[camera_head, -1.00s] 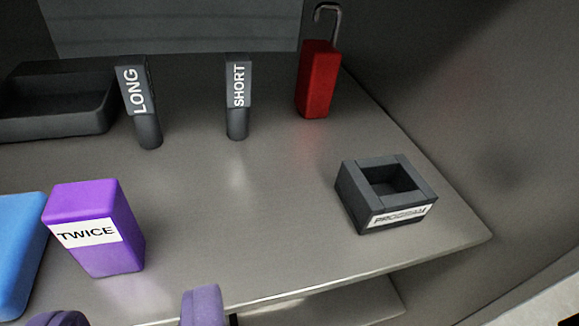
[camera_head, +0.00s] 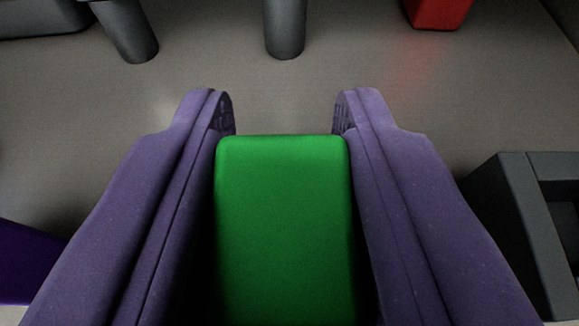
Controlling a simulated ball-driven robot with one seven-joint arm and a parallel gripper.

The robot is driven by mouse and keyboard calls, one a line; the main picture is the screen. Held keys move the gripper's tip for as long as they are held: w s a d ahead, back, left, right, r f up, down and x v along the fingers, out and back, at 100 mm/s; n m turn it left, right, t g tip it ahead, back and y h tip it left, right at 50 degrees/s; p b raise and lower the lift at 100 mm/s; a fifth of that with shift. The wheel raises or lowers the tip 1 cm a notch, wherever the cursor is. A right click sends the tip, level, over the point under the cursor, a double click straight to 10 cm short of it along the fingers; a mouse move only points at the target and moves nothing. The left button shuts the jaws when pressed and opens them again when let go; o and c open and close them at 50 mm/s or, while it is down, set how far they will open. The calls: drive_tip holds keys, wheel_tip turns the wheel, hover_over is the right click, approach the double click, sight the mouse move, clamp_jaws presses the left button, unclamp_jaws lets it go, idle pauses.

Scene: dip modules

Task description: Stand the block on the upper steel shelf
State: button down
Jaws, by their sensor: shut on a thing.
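My gripper (camera_head: 284,112) has purple fingers on both sides of a green block (camera_head: 283,220) and is shut on it. The block's near end runs out of the bottom of the picture, and no label shows on it. The grey steel shelf (camera_head: 290,95) spreads out beyond the fingertips. I cannot tell whether the block touches the shelf.
Two dark grey posts, one (camera_head: 131,30) at the upper left and one (camera_head: 285,28) at the top middle, stand beyond the fingers. A red block (camera_head: 437,10) is at the upper right. A dark open box (camera_head: 515,215) is close on the right. A purple block (camera_head: 28,262) is at the lower left.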

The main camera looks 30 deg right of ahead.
drive_tip(key=c, duration=0.8)
unclamp_jaws()
drive_tip(key=shift+f, duration=0.1)
drive_tip(key=shift+r, duration=0.2)
drive_tip(key=p+v, duration=0.5)
drive_tip(key=v, duration=0.7)
drive_tip(key=shift+f, duration=0.15)
